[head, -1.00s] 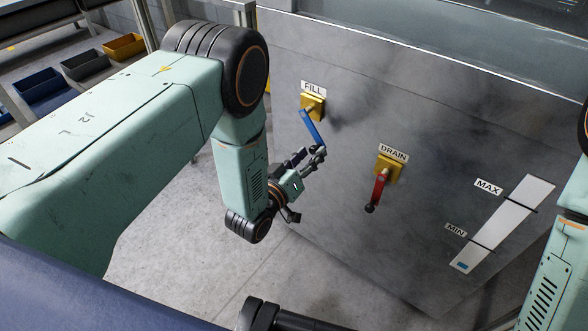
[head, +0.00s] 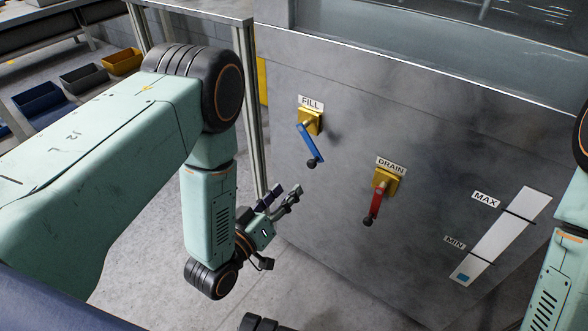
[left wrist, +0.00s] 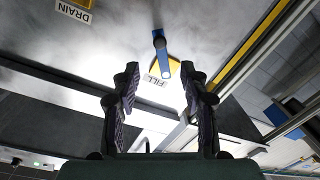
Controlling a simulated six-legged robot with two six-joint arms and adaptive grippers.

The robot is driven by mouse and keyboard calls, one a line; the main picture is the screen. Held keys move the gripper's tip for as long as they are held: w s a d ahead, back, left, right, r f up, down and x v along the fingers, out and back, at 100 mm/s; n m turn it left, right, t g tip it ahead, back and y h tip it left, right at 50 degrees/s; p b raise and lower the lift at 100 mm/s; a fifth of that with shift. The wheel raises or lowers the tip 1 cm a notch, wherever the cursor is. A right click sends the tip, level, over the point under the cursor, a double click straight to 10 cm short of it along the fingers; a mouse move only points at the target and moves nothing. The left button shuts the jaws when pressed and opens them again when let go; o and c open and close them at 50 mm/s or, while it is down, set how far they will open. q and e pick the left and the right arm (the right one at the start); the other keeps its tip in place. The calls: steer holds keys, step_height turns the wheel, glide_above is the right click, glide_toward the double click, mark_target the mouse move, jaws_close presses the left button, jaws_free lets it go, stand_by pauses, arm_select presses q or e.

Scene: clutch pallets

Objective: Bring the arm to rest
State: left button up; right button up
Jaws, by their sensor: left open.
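My left gripper (head: 280,198) is open and empty in the head view, below and left of the FILL valve. Its two fingers show in the left wrist view (left wrist: 160,95), spread apart with nothing between them. The blue FILL handle (head: 310,143) slants down and right from its yellow mount (head: 310,121), apart from the gripper. The blue handle also shows in the left wrist view (left wrist: 163,62), beyond the fingertips. The red DRAIN handle (head: 375,205) hangs down from its yellow mount (head: 386,181). At the right edge a part of my right arm shows, but its gripper is out of view.
The grey tank panel (head: 340,230) fills the middle and right. A level gauge (head: 503,236) marked MAX and MIN is on it, with blue near the bottom. A metal post (head: 248,110) stands left of the panel. Several bins (head: 84,78) stand at the upper left.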

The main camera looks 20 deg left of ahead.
arm_select(q)
steer(key=s+a+f+m+g+y+p, duration=0.1)
steer(key=s+a+f+m+g+y, duration=0.15)
steer(key=s+f+g, duration=0.75)
steer(key=s+a+r+g+y+p, duration=0.1)
steer(key=s+a+g+p, duration=0.1)
steer(key=s, duration=0.8)
steer(key=s+a+r+g+y+p, duration=0.1)
steer(key=s+a+r+g+p, duration=0.1)
steer(key=s, duration=0.8)
steer(key=shift+s+a+g+y+p, duration=0.3)
steer(key=shift+g+p, duration=0.25)
steer(key=shift+g, duration=0.85)
